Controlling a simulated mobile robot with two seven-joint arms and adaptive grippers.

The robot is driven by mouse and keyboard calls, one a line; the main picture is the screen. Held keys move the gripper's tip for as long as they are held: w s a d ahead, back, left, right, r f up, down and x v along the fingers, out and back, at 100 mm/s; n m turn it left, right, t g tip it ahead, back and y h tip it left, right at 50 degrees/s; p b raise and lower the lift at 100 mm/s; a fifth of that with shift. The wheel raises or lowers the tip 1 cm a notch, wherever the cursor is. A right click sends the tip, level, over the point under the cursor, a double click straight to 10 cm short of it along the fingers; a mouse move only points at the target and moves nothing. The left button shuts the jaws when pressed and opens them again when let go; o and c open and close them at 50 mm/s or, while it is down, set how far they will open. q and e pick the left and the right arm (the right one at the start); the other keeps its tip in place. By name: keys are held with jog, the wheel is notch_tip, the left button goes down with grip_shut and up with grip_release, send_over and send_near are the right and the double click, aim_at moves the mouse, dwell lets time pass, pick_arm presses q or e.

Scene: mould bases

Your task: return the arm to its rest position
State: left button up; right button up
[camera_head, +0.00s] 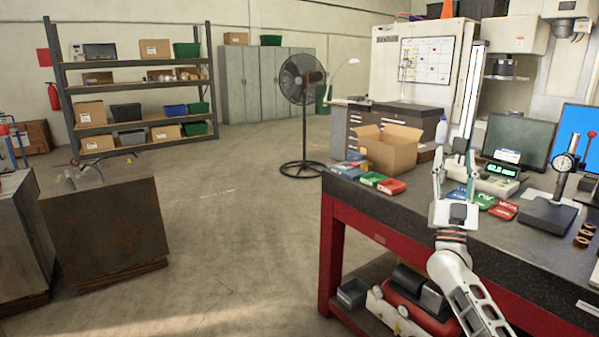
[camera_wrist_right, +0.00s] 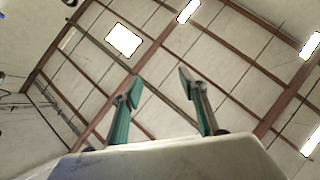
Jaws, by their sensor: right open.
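My right gripper (camera_head: 454,170) points upward in the head view, in front of the black-topped workbench (camera_head: 420,225). Its two fingers stand apart with nothing between them. In the right wrist view the same gripper (camera_wrist_right: 160,84) shows two spread fingers against the ceiling, with nothing held. My white right forearm comes up from the bottom right, by the bench's red front edge. My left gripper is not in view.
On the bench are an open cardboard box (camera_head: 387,150), several small coloured boxes, a gauge stand (camera_head: 550,215) and monitors. A brown metal block (camera_head: 105,235) stands at left. A fan (camera_head: 304,90) stands behind. The floor between is clear.

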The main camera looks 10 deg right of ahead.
jog(key=w+a+f+n+g+y, duration=0.4)
jog(key=w+a+f+n+y, duration=0.3)
jog(key=w+f+n+y, duration=0.45)
jog(key=d+f+m+g+h, duration=0.15)
jog(key=d+f+g, duration=0.25)
jog(key=f, duration=0.4)
jog(key=s+a+f+g+y, duration=0.1)
jog(key=s+a+f, duration=0.35)
jog(key=f, duration=0.55)
jog(key=s+a+f+n+g+y, duration=0.1)
jog(key=s+a+f, duration=0.4)
jog(key=s+f, duration=0.35)
jog(key=s+a+f+g+y, duration=0.1)
jog(key=s+a+f+g, duration=0.1)
jog(key=s+a+f, duration=0.5)
jog(key=s+a+f+g, duration=0.1)
jog(key=s+a+f, duration=0.1)
jog(key=s, duration=0.7)
jog(key=s+a+f+g+y, duration=0.1)
jog(key=s+a+f, duration=0.2)
jog(key=s, duration=0.6)
jog(key=s+a+f+m+g+y, duration=0.1)
jog(key=s+a+f, duration=0.2)
jog(key=s+f, duration=0.3)
jog(key=s, duration=0.3)
jog(key=shift+f, duration=0.25)
jog(key=shift+s+a, duration=0.1)
